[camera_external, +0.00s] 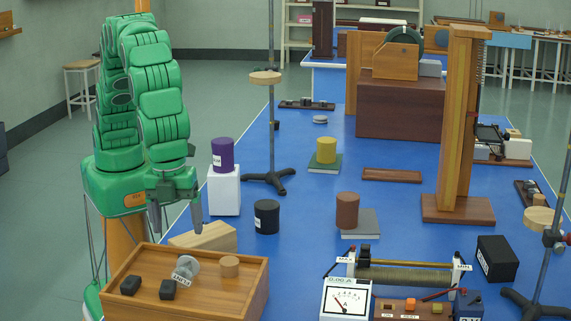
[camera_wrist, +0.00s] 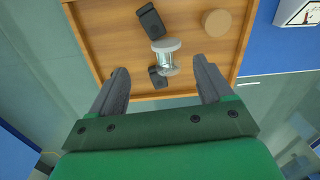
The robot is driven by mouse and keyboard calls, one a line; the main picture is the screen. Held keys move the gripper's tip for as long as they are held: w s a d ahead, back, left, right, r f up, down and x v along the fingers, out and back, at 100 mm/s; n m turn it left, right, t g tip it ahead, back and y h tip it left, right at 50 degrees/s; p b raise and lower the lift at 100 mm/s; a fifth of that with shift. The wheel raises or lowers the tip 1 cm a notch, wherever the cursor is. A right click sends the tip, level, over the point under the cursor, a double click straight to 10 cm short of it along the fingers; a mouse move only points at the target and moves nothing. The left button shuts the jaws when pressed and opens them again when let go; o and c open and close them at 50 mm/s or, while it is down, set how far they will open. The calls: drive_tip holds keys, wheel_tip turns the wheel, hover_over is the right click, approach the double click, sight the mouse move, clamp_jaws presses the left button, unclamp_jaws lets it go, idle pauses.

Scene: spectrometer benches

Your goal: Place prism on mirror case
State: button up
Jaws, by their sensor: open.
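A small glass piece with pale round end caps and a label too small to read, which looks like the prism (camera_external: 185,268), lies in a wooden tray (camera_external: 245,295) at the front left. In the wrist view the prism (camera_wrist: 166,57) lies ahead between my fingertips, apart from them. My gripper (camera_external: 175,217) is open and empty, pointing down above the tray's far side; its two fingers also show in the wrist view (camera_wrist: 162,78). A black box with a white label (camera_external: 497,259), at the right of the blue bench, may be the mirror case; I cannot read its label.
Two black blocks (camera_external: 149,287) and a round wooden piece (camera_external: 229,266) share the tray. A wooden block (camera_external: 205,237), a black cylinder (camera_external: 267,217) and a purple cylinder on a white block (camera_external: 224,190) stand beyond. A meter (camera_external: 346,300) and a rheostat lie between tray and black box.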

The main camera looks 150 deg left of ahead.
sight(184, 269)
drive_tip(key=shift+w+d+f, duration=0.3)
drive_tip(key=shift+w+f, duration=0.3)
drive_tip(key=shift+w+d+f, duration=0.3)
drive_tip(key=shift+w+f, duration=0.25)
drive_tip(key=shift+w, duration=0.05)
drive_tip(key=shift+w+a+f, duration=0.1)
drive_tip(key=shift+w+f, duration=0.1)
drive_tip(key=shift+f, duration=1.7)
drive_tip(key=shift+w+a+f, duration=0.1)
drive_tip(key=shift+w+f, duration=0.05)
drive_tip(key=shift+f, duration=1.75)
drive_tip(key=c, duration=1.3)
drive_tip(key=shift+r, duration=0.15)
drive_tip(key=shift+r, duration=1.55)
drive_tip(key=shift+s+r, duration=0.45)
drive_tip(key=shift+r, duration=0.1)
drive_tip(key=shift+s+a+r, duration=0.3)
drive_tip(key=shift+s+r, duration=1.15)
drive_tip(key=shift+s, duration=0.7)
drive_tip(key=shift+s+a+r, duration=0.3)
drive_tip(key=shift+s+r, duration=1.1)
drive_tip(key=shift+s, duration=0.75)
drive_tip(key=shift+s+a+r, duration=0.3)
drive_tip(key=shift+s+r, duration=1.15)
drive_tip(key=shift+s, duration=0.7)
